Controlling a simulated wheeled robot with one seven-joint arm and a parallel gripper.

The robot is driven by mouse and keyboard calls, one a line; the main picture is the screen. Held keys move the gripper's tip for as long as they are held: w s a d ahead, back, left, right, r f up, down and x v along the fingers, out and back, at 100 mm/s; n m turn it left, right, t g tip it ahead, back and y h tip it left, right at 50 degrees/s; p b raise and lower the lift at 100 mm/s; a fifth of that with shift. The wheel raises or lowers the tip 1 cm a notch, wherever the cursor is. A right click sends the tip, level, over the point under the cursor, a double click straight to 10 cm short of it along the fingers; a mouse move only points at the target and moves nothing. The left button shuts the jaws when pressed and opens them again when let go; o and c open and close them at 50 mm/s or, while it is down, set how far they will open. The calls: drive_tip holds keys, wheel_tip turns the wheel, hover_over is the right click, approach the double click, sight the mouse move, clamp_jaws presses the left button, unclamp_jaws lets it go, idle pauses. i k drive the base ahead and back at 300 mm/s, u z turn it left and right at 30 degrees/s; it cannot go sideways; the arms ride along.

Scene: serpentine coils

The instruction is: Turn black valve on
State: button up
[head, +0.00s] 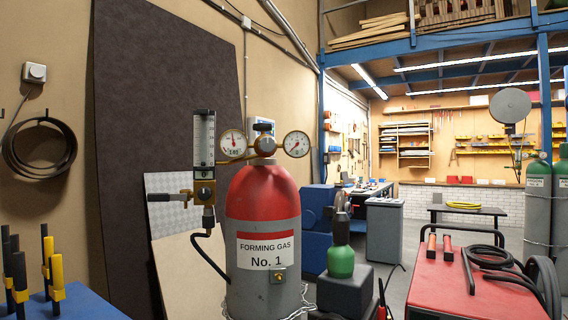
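A gas cylinder (262,215) with a red top and grey body, labelled "FORMING GAS No. 1", stands upright in the centre. A brass regulator with two round gauges (233,143) (297,144) sits on its top. Left of it hangs a clear flow meter (204,138) with a brass block below. A small dark knob (205,194) is on that block, and a black horizontal handle (160,197) sticks out to its left. A dark round knob (264,129) tops the regulator. I cannot tell which is the black valve or its setting. My gripper is not in view.
A black hose (211,257) loops beside the cylinder. A blue surface (75,306) with black and yellow tools is at lower left. A small green cylinder (341,262) stands behind right. A red table (470,297) with hoses fills the lower right. Grey floor shows between.

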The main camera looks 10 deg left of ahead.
sight(262, 127)
drive_tip(key=u, duration=2.5)
drive_tip(key=k, duration=0.65)
drive_tip(key=z, duration=1.45)
drive_tip(key=i, duration=1)
drive_tip(key=u, duration=0.05)
